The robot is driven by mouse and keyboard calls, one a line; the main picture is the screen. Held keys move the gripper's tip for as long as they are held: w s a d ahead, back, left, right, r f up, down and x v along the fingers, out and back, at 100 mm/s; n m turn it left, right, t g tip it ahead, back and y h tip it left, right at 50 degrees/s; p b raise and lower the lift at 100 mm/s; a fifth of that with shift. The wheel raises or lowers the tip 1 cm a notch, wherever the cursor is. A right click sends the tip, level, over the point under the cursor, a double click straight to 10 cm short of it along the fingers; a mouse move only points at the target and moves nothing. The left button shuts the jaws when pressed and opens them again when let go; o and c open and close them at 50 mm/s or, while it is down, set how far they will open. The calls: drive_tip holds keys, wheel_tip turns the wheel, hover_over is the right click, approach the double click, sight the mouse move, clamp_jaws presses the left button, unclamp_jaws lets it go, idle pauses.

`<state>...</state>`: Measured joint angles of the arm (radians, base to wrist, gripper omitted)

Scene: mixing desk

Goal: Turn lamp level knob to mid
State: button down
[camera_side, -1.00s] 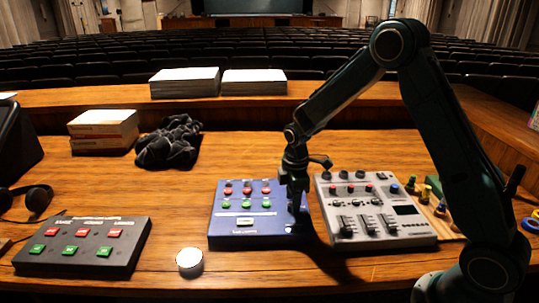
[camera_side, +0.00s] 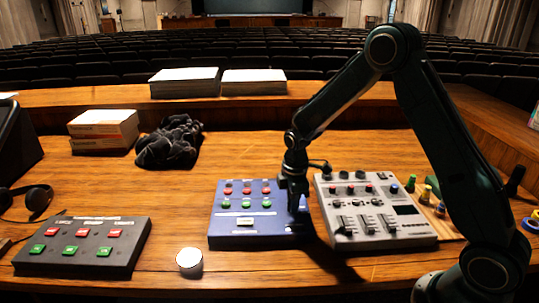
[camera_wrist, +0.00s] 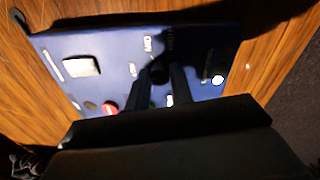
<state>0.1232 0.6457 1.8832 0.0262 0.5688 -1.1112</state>
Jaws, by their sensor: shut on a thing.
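The lamp panel is a blue box (camera_side: 240,228) on the desk, with red and green buttons and a white rocker. It also fills much of the wrist view (camera_wrist: 112,62). My gripper (camera_side: 293,208) points down over the panel's right side. In the wrist view my gripper (camera_wrist: 162,78) is shut on a dark round knob (camera_wrist: 158,73), with one finger on each side. The fingers hide most of the knob, so its pointer cannot be read. Small white labels (camera_wrist: 148,44) lie around it. In the side view the gripper hides the knob.
A grey mixer (camera_side: 370,232) with sliders and knobs stands close to the right of the blue panel. A black button box (camera_side: 85,250) is at the left, and a round white object (camera_side: 189,261) lies between the boxes. The wood behind the blue panel is clear.

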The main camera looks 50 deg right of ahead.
drive_tip(key=m, duration=1.1)
drive_tip(key=shift+a+m, duration=0.1)
drive_tip(key=shift+m, duration=0.3)
idle(0.3)
drive_tip(key=c, duration=1.2)
unclamp_jaws()
drive_tip(key=shift+r, duration=0.15)
